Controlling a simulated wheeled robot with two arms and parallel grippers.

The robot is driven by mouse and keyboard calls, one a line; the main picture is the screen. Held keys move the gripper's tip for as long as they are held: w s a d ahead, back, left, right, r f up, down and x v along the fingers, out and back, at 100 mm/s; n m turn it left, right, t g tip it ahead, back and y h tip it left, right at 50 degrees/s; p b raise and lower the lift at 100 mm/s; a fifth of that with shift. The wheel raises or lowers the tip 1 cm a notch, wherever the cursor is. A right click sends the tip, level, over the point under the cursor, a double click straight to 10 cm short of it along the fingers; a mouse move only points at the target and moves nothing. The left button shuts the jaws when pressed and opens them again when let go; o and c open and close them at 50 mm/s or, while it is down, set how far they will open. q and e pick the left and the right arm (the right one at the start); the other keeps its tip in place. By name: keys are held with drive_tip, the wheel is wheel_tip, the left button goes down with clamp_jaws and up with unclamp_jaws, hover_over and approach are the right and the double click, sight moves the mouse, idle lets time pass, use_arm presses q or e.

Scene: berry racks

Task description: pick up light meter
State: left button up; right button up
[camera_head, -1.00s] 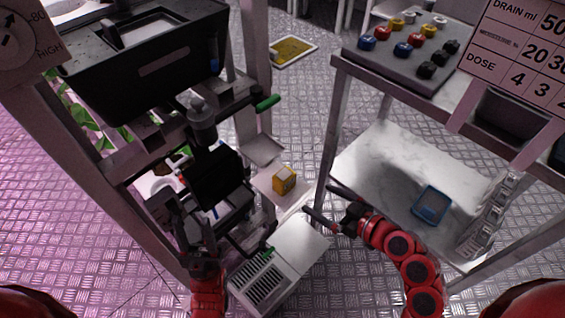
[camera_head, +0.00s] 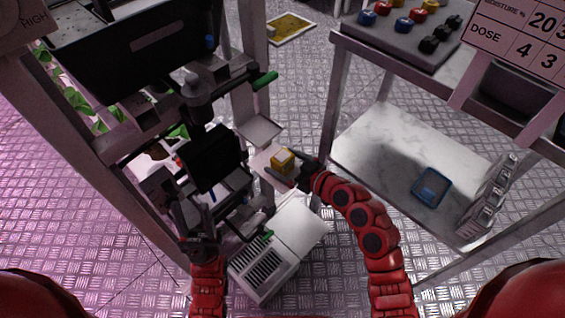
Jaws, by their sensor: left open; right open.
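A small yellow box-shaped thing with a pale top, likely the light meter (camera_head: 282,161), sits on a small pale shelf (camera_head: 268,170) at the side of the left rack. My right gripper (camera_head: 285,168) is open, with its dark fingers reaching in from the right and pointing at the yellow thing. One finger is near its upper right side and the other is below it; I cannot tell whether they touch it. My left gripper (camera_head: 187,212) is open and empty in front of the lower part of the left rack.
A white vented unit (camera_head: 295,228) stands on the floor below the shelf. Metal floor shows between the racks.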

sight(275, 157)
drive_tip(key=x, duration=0.3)
drive_tip(key=shift+w+a, duration=0.25)
drive_tip(key=shift+a, duration=0.05)
drive_tip(key=shift+c, duration=0.2)
drive_tip(key=shift+r, duration=0.1)
clamp_jaws()
